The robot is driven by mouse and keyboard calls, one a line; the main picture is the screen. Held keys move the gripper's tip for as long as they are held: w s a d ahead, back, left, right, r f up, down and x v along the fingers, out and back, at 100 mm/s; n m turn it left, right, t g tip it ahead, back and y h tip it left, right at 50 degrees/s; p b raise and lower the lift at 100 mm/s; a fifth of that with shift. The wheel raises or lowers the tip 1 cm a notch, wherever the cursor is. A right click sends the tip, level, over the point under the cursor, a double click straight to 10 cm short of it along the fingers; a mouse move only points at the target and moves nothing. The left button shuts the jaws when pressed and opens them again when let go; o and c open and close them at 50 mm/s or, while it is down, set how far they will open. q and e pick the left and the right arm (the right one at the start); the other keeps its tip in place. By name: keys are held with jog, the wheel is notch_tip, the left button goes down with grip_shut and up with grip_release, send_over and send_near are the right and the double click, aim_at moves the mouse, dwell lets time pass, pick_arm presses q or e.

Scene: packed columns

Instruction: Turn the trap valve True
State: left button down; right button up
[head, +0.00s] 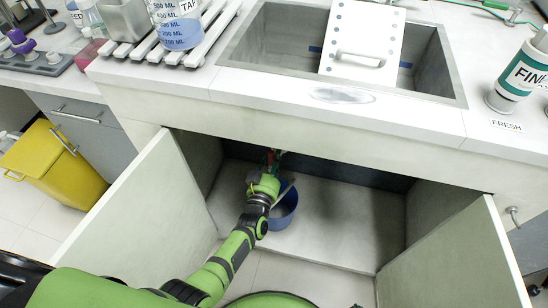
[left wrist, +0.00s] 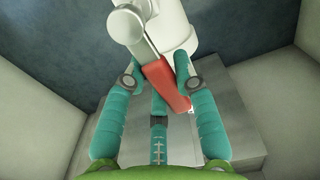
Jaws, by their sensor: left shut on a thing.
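The trap valve has a red handle (left wrist: 165,84) on a white pipe body (left wrist: 158,28), seen in the left wrist view inside the cabinet under the sink. My left gripper (left wrist: 155,85) has teal fingers around the red handle and is shut on it. In the head view my left gripper (head: 273,165) reaches into the open cabinet, just below the counter's front edge. The valve is mostly hidden there by the counter and my arm. A blue bucket (head: 284,212) stands on the cabinet floor beside my wrist. My right gripper is not in view.
The cabinet doors stand open at left (head: 140,215) and right (head: 455,262). The cabinet floor (head: 330,225) is clear right of the bucket. Above are the sink (head: 440,75) with a white board (head: 362,40), a bottle (head: 522,75) and a beaker (head: 178,28). A yellow bin (head: 55,168) stands left.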

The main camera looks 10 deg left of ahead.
pick_arm(q)
jog(key=shift+d+r, duration=0.1)
jog(key=shift+r, duration=0.05)
dwell(0.3)
jog(key=c, duration=0.9)
grip_release()
jog(key=shift+c, duration=0.2)
jog(key=s, duration=1.2)
jog(key=shift+a, duration=0.2)
